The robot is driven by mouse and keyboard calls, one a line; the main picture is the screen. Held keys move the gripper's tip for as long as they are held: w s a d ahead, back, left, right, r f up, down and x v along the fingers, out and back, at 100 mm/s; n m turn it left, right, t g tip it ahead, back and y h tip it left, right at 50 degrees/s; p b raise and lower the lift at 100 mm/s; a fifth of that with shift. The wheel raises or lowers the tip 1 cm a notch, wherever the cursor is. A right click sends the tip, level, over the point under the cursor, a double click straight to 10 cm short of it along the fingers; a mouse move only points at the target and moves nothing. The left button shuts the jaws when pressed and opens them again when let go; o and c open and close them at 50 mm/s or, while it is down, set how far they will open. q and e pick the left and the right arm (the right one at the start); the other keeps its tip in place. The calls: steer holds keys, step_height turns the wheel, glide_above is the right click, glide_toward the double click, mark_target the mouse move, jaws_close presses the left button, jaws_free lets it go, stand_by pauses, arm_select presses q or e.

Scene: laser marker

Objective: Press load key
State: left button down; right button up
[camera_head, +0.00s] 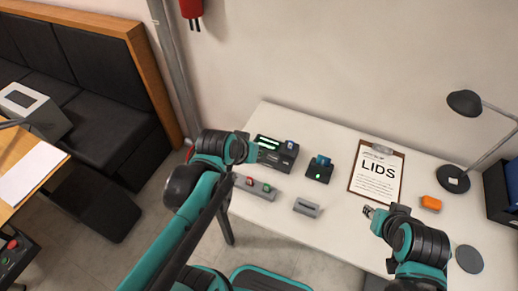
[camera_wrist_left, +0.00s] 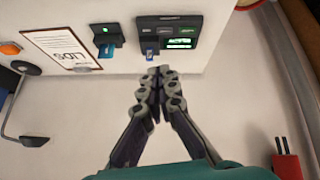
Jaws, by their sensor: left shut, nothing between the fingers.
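A dark device (camera_head: 276,155) with a lit green display stands at the table's left back, a blue piece at its edge. In the left wrist view the device (camera_wrist_left: 168,21) shows small panels beside the display; their labels are too small to read, so I cannot tell which is the load key. My left gripper (camera_head: 250,148) is at the device's left side in the head view. In the left wrist view its fingers (camera_wrist_left: 156,72) are shut and empty, tips just below the device; contact is unclear. My right gripper (camera_head: 369,211) is over the table's front right, its fingers too small to judge.
A grey bar with red and green buttons (camera_head: 255,188) lies in front of the device. A black unit with a blue piece (camera_head: 319,169), a grey block (camera_head: 306,207), a LIDS clipboard (camera_head: 358,188), an orange item (camera_head: 430,203) and a lamp (camera_head: 453,179) are also on the table.

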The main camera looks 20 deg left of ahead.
arm_select(q)
steer(key=w+a+f+n+h, duration=0.1)
steer(key=w+a+f, duration=0.2)
steer(key=w+f, duration=0.3)
steer(key=w+a+f+n+t+h+b, duration=0.1)
steer(key=w+a+f+n, duration=0.1)
steer(key=w+f, duration=0.5)
steer(key=w+a, duration=0.1)
steer(key=w, duration=0.3)
steer(key=shift+w+a+h, duration=0.15)
steer(key=shift+w+h, duration=0.15)
steer(key=shift+w, duration=0.05)
steer(key=shift+f, duration=0.15)
step_height(320, 180, down, 8)
steer(key=b, duration=0.6)
steer(key=shift+f+b, duration=0.3)
steer(key=shift+b, duration=0.2)
steer(key=shift+f+b, duration=0.45)
steer(key=shift+b, duration=0.05)
